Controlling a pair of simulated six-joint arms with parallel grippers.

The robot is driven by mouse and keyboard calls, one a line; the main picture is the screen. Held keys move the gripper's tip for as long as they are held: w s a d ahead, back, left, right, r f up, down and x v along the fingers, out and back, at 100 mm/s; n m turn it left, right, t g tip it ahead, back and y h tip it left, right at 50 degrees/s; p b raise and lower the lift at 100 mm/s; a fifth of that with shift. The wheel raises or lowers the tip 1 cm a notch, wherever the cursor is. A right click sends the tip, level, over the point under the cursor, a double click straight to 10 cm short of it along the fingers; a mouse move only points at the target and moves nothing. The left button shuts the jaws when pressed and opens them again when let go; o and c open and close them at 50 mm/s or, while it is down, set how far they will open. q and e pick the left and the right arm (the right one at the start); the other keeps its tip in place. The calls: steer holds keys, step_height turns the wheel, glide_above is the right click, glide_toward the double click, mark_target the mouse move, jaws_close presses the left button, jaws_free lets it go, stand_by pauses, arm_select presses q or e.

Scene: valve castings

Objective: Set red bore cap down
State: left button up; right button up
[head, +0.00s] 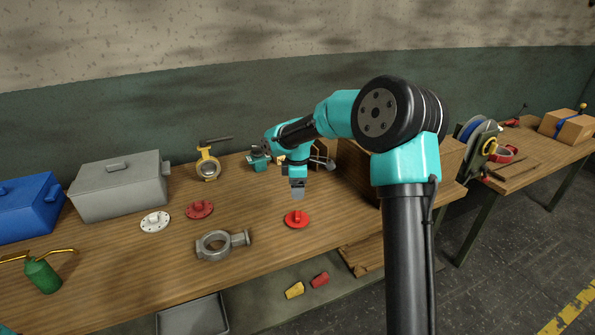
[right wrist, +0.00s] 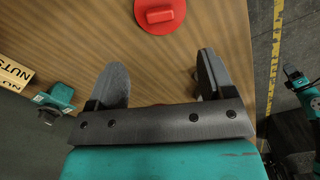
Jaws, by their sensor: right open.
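The red bore cap (head: 296,219), a flat red disc with a raised block on top, lies on the wooden bench. It also shows at the top of the right wrist view (right wrist: 158,14), cut by the frame edge. My right gripper (head: 297,194) is above the cap and points down. In the right wrist view its two fingers (right wrist: 162,70) are spread with nothing between them, and the cap lies beyond their tips, apart from them. A grey ring-shaped valve casting (head: 222,245) lies on the bench to the left of the cap. My left gripper is not in the head view.
A second red disc (head: 199,210) and a white flange (head: 155,222) lie farther left. Grey (head: 120,187) and blue (head: 27,208) boxes and a green oil can (head: 42,274) stand on the left. A yellow-handled valve (head: 207,164) stands behind. Bare wood surrounds the cap.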

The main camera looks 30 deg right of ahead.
step_height(320, 180, up, 6)
steer(key=shift+f, duration=0.15)
steer(key=shift+f, duration=0.1)
stand_by(0.6)
